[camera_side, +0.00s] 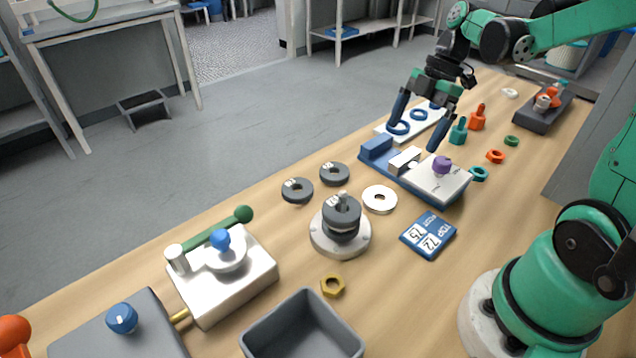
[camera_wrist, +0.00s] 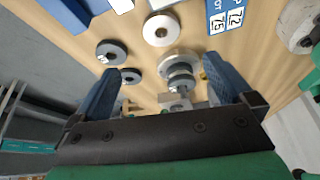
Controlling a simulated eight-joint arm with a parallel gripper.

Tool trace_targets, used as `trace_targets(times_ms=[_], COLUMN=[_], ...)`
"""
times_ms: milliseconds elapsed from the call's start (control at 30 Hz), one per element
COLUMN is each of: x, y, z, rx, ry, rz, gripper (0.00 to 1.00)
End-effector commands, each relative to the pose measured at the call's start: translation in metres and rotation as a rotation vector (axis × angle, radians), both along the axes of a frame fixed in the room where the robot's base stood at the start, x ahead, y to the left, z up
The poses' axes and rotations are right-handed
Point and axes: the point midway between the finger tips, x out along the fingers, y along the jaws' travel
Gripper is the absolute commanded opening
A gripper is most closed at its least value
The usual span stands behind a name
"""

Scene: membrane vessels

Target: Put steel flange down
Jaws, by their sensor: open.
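A flat silver ring with a small central hole, which looks like the steel flange (camera_side: 380,199), lies on the wooden bench, apart from the things around it. It also shows in the wrist view near the top (camera_wrist: 162,28). My gripper (camera_side: 420,122) is open with nothing between its fingers. It hangs above the bench behind the flange in the side view, over the area of the blue fixture with a steel block (camera_side: 438,182). In the wrist view both blue fingers of my gripper (camera_wrist: 164,67) are spread apart.
A stack of grey discs on a round steel base (camera_side: 325,238) stands close to the flange. Two grey discs (camera_side: 297,190) (camera_side: 334,173), a blue card (camera_side: 428,236), a brass nut (camera_side: 332,286) and a grey bin (camera_side: 303,330) lie around. Bare bench shows right of the card.

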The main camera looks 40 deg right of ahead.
Motion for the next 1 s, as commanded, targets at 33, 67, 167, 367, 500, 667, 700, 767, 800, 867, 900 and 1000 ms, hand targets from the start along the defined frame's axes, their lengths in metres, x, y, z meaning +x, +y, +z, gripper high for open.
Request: trace_targets(times_ms=[33, 67, 167, 367, 500, 667, 700, 767, 800, 867, 900, 1000], x=[0.0, 0.0, 0.0, -0.005, -0.009, -0.011, -0.011, -0.011, -0.011, -0.011, -0.011, -0.011], y=[0.007, 0.011, 0.031, 0.073, 0.095, 0.108, 0.11, 0.111, 0.111, 0.111, 0.111, 0.111], z=[0.002, 0.004, 0.008, 0.016, 0.018, 0.019, 0.02, 0.02, 0.02, 0.02, 0.02, 0.02], rx=[-0.019, -0.036, -0.103, -0.124, -0.011, 0.122, 0.143, 0.161, 0.167, 0.17, 0.17, 0.169], ry=[0.009, 0.014, 0.022, -0.075, -0.16, -0.204, -0.209, -0.212, -0.213, -0.212, -0.212, -0.211], rz=[-0.046, -0.089, -0.306, -0.856, -1.152, -1.334, -1.357, -1.378, -1.385, -1.39, -1.39, -1.389], gripper=[1.0, 1.0, 1.0, 1.0, 1.0, 1.0, 1.0, 1.0, 1.0, 1.0, 1.0, 1.0])
